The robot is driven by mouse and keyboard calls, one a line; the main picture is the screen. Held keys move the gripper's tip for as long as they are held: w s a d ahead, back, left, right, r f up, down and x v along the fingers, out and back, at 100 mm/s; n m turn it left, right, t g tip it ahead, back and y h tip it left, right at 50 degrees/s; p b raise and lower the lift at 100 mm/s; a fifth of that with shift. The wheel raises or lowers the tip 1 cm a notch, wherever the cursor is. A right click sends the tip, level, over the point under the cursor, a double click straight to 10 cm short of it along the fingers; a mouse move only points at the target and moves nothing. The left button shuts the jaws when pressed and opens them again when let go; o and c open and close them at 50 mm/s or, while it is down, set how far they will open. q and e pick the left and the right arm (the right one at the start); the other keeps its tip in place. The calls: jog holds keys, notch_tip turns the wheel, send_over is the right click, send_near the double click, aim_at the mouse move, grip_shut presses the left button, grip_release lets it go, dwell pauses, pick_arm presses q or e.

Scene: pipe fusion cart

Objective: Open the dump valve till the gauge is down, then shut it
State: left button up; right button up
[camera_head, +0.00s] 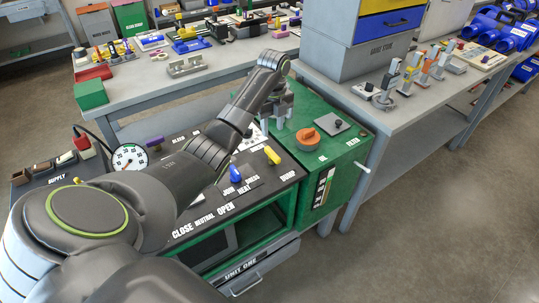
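The round white gauge (129,157) stands at the left of the black panel (205,222); its needle is too small to read. A yellow lever (272,155) stands on the panel's right side, near the printed word DUMP. A blue lever (236,173) stands to its left. My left arm reaches across the panel from the lower left and hides part of it. My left gripper (278,118) points down beyond the yellow lever, by the green cabinet, apart from the lever. Its fingertips are small and partly hidden, so I cannot tell its opening. My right gripper is out of view.
An orange knob (306,137) and a grey plate (336,125) sit on the green cabinet (345,158) at the right. A white rod (362,168) sticks out of its side. Crowded workbenches stand behind and right. The floor at the lower right is clear.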

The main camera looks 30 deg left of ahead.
aim_at(272, 152)
pick_arm(q)
notch_tip(272, 152, down, 10)
jog(key=shift+f, duration=0.1)
dwell(0.4)
jog(key=shift+p, duration=0.3)
grip_shut()
